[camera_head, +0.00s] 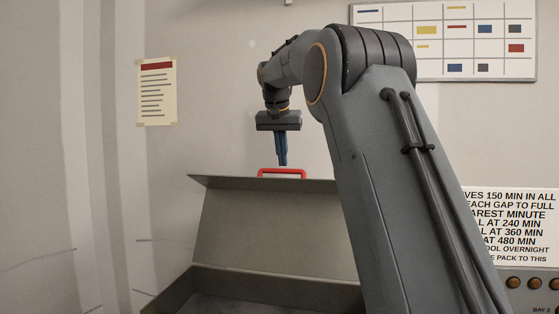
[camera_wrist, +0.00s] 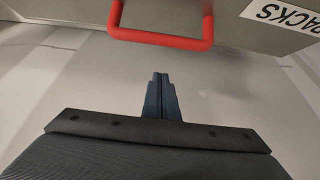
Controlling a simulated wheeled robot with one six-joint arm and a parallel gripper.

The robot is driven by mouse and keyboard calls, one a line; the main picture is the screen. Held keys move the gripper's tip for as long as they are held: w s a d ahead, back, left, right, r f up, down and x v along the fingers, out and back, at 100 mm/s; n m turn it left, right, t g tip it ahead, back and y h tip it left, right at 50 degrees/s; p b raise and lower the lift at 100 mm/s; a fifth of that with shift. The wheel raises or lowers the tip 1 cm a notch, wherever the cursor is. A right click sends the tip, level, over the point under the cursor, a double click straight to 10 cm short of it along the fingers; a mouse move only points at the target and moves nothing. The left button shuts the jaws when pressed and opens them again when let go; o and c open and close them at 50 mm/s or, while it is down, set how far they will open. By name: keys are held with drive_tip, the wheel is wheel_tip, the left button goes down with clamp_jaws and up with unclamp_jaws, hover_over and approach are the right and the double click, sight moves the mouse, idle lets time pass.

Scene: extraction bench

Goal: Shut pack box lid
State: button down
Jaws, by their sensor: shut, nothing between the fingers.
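The grey pack box (camera_head: 170,296) stands at the bottom of the head view, with its inside partly showing. Its lid (camera_head: 265,230) stands up, open, with a red handle (camera_head: 283,172) on its top edge. My gripper (camera_head: 282,163) points down just above and behind the handle, with its blue fingers closed and empty. In the wrist view, the closed fingertips (camera_wrist: 160,76) show below the red handle (camera_wrist: 160,38), with a visible gap between them. The lid (camera_wrist: 240,38) shows at the top with part of a label reading "PACKS". My arm hides the box's right side.
A wall sign with printed text (camera_head: 510,225) is at the right, above a row of round brown knobs (camera_head: 533,283). A paper notice (camera_head: 157,92) and a chart board (camera_head: 470,60) are on the back wall. The space left of my gripper looks clear.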

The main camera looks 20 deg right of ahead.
sight(279, 170)
drive_tip(key=shift+s+a+f+p, duration=0.25)
drive_tip(key=shift+s+a, duration=0.3)
drive_tip(key=shift+s, duration=0.2)
drive_tip(key=shift+s+a+f+p, duration=0.15)
drive_tip(key=shift+s+a+f, duration=0.1)
drive_tip(key=shift+s+a, duration=0.4)
drive_tip(key=shift+s+d, duration=0.1)
drive_tip(key=shift+s, duration=0.15)
